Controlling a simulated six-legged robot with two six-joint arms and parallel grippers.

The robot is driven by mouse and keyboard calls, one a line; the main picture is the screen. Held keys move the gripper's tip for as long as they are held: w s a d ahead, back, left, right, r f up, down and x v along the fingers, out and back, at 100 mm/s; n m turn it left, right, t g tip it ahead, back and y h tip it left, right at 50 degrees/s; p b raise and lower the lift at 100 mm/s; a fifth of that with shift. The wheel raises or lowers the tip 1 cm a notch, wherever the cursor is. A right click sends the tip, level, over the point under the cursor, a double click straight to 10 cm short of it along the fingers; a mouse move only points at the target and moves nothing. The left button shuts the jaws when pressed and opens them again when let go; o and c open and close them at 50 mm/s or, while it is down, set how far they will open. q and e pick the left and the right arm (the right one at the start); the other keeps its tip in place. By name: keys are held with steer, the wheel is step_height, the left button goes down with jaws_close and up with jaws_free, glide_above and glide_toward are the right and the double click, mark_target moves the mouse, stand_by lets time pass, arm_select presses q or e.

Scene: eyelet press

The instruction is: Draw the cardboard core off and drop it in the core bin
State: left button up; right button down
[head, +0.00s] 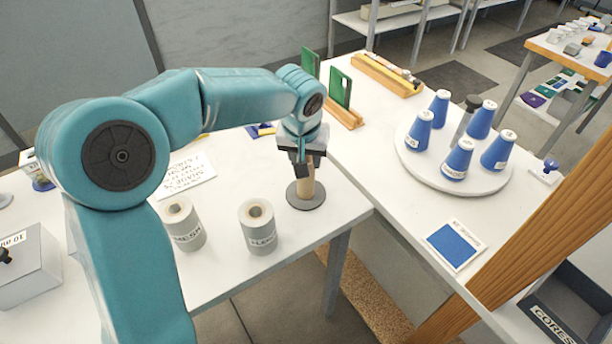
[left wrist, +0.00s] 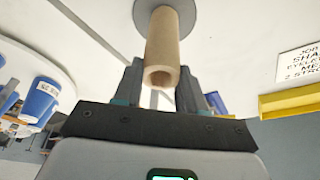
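The tan cardboard core (head: 307,189) stands upright on a round grey disc (head: 316,203) near the right edge of the left table. My left gripper (head: 303,168) is over its upper end. In the left wrist view the core (left wrist: 162,50) runs from the disc (left wrist: 192,8) down between the two fingers (left wrist: 160,82), its hollow end facing the camera. The fingers lie against its sides, with no clear gap. The open-topped core bin (head: 548,325), labelled CORES, is at the lower right. My right gripper is not in view.
Two grey-white labelled rolls (head: 258,228) (head: 182,224) stand left of the disc. A round white turntable (head: 425,172) carries several blue cones. A blue square card (head: 454,245) lies nearer. A slanting wooden post (head: 545,225) stands before the bin. A floor gap separates the tables in front.

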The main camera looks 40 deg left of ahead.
arm_select(q)
steer(key=shift+r+p, duration=0.45)
steer(key=shift+r, duration=0.25)
stand_by(0.3)
step_height(320, 180, up, 13)
steer(key=p, duration=1)
stand_by(1.5)
steer(key=shift+f, duration=0.2)
